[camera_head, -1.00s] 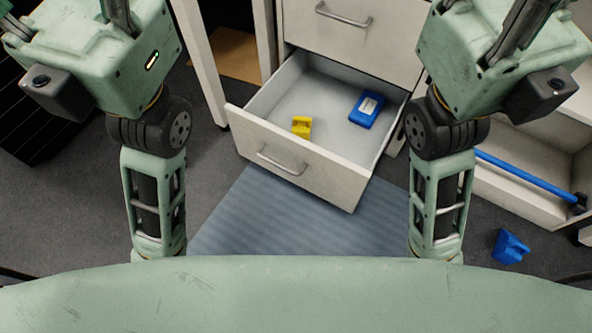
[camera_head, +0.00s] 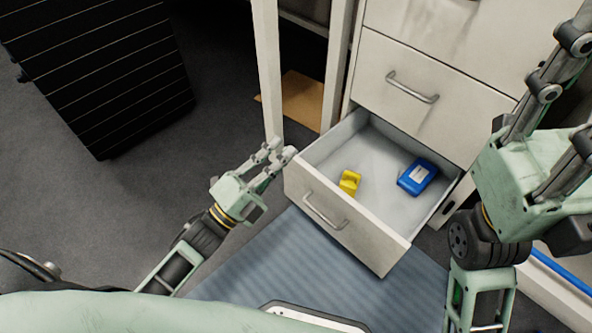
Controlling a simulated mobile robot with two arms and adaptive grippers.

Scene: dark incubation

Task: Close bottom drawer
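The bottom drawer (camera_head: 355,222) of the white cabinet is pulled out. Inside it lie a yellow block (camera_head: 349,182) and a blue box with a pale label (camera_head: 417,177). Its front has a metal handle (camera_head: 323,213). My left gripper (camera_head: 282,148) is by the drawer's left front corner, its fingers a little apart and nothing between them. I cannot tell whether a fingertip touches the drawer. My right gripper (camera_head: 550,85) is large at the right side, right of the drawer; its fingertips run out of the picture.
A closed drawer with a handle (camera_head: 412,88) is above the open one. A blue ribbed mat (camera_head: 290,262) lies on the floor in front. White legs (camera_head: 268,65) stand left of the cabinet, and a black slatted unit (camera_head: 105,75) at upper left. Grey floor between is clear.

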